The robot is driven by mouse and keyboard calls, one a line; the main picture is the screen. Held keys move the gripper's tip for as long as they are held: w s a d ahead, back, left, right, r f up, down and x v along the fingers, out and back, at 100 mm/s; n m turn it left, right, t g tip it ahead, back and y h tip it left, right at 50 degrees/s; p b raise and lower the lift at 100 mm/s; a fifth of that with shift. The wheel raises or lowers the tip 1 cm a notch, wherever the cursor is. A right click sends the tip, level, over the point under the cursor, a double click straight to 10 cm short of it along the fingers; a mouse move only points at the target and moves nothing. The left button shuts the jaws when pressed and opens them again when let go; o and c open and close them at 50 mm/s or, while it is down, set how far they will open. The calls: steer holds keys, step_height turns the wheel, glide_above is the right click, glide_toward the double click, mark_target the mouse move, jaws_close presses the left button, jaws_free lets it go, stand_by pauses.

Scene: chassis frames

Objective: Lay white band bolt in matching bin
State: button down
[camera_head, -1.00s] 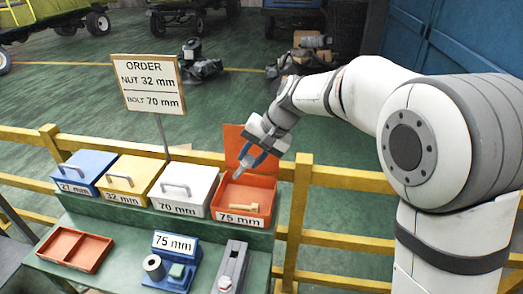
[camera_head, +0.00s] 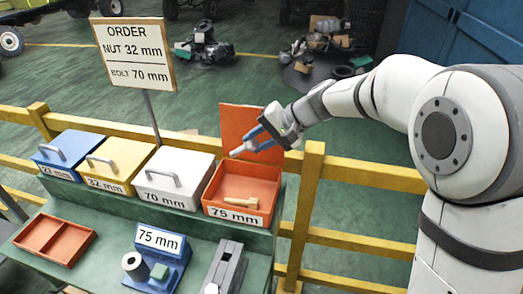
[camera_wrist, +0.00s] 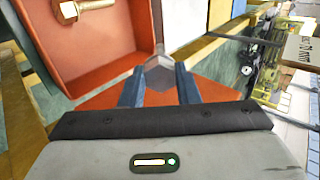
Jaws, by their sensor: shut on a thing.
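My gripper (camera_head: 248,146) is shut on a grey hexagonal-headed part, the bolt (camera_wrist: 159,74), which shows between the fingertips in the wrist view. Its pale end sticks out to the left in the head view; a white band on it cannot be made out. The gripper is above the back of the open red 75 mm bin (camera_head: 237,222), near the white bin. A brass-coloured bolt (camera_head: 240,203) lies in the red bin and also shows in the wrist view (camera_wrist: 82,9). The white 70 mm bin (camera_head: 174,205) to its left is closed.
The closed yellow 32 mm bin (camera_head: 107,186) and blue bin (camera_head: 58,174) stand further left. An order sign (camera_head: 134,53) reads nut 32 mm, bolt 70 mm. In front are a red tray (camera_head: 54,240), a blue 75 mm gauge (camera_head: 160,242) and a grey fixture (camera_head: 225,268).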

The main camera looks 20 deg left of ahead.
steer(key=shift+w+f+b, duration=0.15)
steer(key=shift+f+b, duration=0.35)
steer(key=shift+f, duration=0.35)
steer(key=shift+f+b, duration=2.1)
steer(key=shift+f, duration=2.25)
steer(key=c, duration=1)
jaws_free()
steer(key=v, duration=0.7)
steer(key=shift+d+r+b, duration=0.2)
steer(key=shift+d+b, duration=0.15)
steer(key=shift+b, duration=0.05)
